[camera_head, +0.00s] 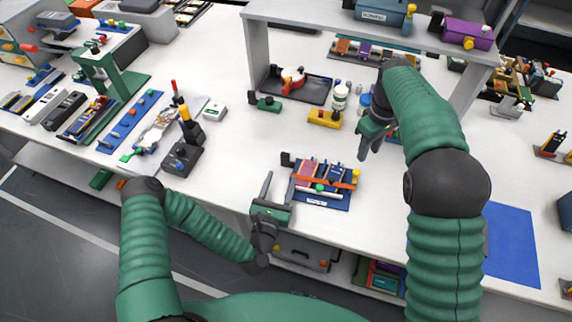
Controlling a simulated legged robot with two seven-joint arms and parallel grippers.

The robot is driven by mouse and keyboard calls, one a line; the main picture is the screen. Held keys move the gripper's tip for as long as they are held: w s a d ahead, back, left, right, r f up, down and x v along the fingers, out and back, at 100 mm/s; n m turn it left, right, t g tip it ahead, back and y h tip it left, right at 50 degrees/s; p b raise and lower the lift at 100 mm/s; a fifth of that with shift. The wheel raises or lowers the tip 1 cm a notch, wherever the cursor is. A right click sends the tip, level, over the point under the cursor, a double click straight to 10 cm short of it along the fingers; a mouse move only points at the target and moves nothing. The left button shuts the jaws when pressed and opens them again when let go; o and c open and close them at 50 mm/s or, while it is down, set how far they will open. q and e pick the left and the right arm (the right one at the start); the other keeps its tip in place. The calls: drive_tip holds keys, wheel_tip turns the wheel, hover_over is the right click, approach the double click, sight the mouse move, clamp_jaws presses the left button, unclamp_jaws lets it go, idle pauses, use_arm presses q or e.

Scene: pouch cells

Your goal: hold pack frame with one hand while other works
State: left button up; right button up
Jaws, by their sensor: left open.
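The pack frame (322,201) appears to be the blue-based fixture with a red-orange bar and several upright cells, near the table's front edge at the middle. My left gripper (280,184) is open just left of it, with one finger close to the frame's left side. I see nothing held between its fingers, and I cannot tell whether that finger touches the frame. My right gripper (368,146) hangs above the table, behind and right of the frame, apart from it. One dark finger points down; the arm partly hides the rest, so its opening is unclear.
A grey shelf (370,31) bridges the back, carrying a blue box and a purple box (467,34). A black tray (302,88), a yellow block (324,118) and a white bottle (340,97) stand behind the frame. Tools crowd the left; a blue mat (512,245) lies right.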

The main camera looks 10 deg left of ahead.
sight(285, 159)
use_arm(q)
drive_tip(key=w, duration=0.2)
drive_tip(key=w+a, duration=0.1)
drive_tip(key=w, duration=0.3)
drive_tip(key=shift+w+a+f, duration=0.15)
drive_tip(key=shift+w+a, duration=0.2)
drive_tip(key=shift+w, duration=0.05)
drive_tip(key=shift+w+d, duration=0.25)
drive_tip(key=shift+d, duration=0.05)
drive_tip(key=shift+w+d, duration=0.1)
drive_tip(key=shift+d, duration=0.55)
drive_tip(key=shift+a, duration=0.55)
drive_tip(key=c, duration=0.7)
drive_tip(key=shift+a, duration=0.15)
drive_tip(key=c, duration=0.4)
drive_tip(key=shift+d, duration=0.45)
clamp_jaws()
use_arm(e)
drive_tip(key=shift+a, duration=0.45)
use_arm(q)
drive_tip(key=shift+a, duration=0.1)
use_arm(e)
drive_tip(key=shift+a, duration=0.1)
drive_tip(key=shift+c, duration=0.3)
